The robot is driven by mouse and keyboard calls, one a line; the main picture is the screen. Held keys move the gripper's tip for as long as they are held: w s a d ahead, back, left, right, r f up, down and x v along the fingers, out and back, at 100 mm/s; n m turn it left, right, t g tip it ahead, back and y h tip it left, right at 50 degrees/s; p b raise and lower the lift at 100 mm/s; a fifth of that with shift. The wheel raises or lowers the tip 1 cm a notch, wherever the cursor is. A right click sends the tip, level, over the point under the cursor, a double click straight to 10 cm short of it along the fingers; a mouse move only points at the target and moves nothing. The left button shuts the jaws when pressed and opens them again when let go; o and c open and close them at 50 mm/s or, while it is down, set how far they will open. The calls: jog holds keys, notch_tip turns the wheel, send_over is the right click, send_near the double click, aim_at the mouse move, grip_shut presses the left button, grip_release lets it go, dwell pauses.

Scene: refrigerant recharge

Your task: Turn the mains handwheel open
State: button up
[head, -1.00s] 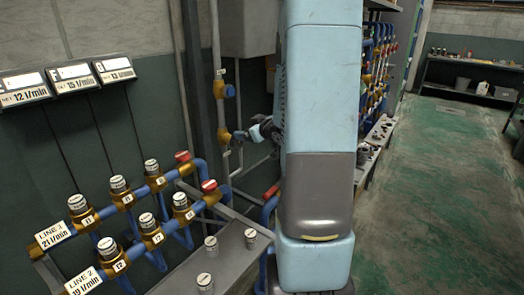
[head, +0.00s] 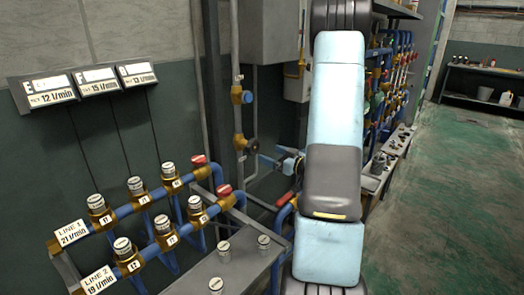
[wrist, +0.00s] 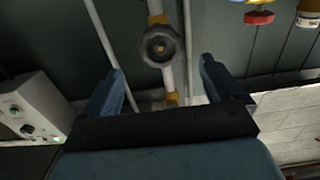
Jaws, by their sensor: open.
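The mains handwheel (wrist: 160,46) is a dark, lobed knob on a yellow-fitted vertical pipe. In the wrist view it stands ahead of my gripper (wrist: 157,72), roughly centred between the two blue fingers and beyond their tips. My gripper is open and empty, with a finger on each side and no visible contact with the wheel. In the head view the handwheel (head: 252,146) is a small dark shape on the wall pipe, with my gripper (head: 265,158) close to its right. My arm hides part of the area behind it.
Two valve manifolds with red handles (head: 222,190) stand at the left, below wall displays (head: 98,82). A grey box (wrist: 30,108) is at the left in the wrist view, and a red knob (wrist: 259,17) is at the upper right. Open green floor (head: 440,190) lies to the right.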

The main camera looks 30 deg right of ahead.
aim_at(257, 147)
jog(key=shift+x, duration=3.5)
jog(key=shift+c, duration=0.2)
jog(key=c, duration=1)
jog(key=n, duration=0.4)
jog(key=shift+d+n, duration=0.15)
jog(key=shift+n, duration=0.25)
jog(key=n, duration=0.4)
jog(key=shift+n, duration=0.3)
jog(key=n, duration=0.4)
jog(key=shift+d+n, duration=0.1)
jog(key=shift+n, duration=0.3)
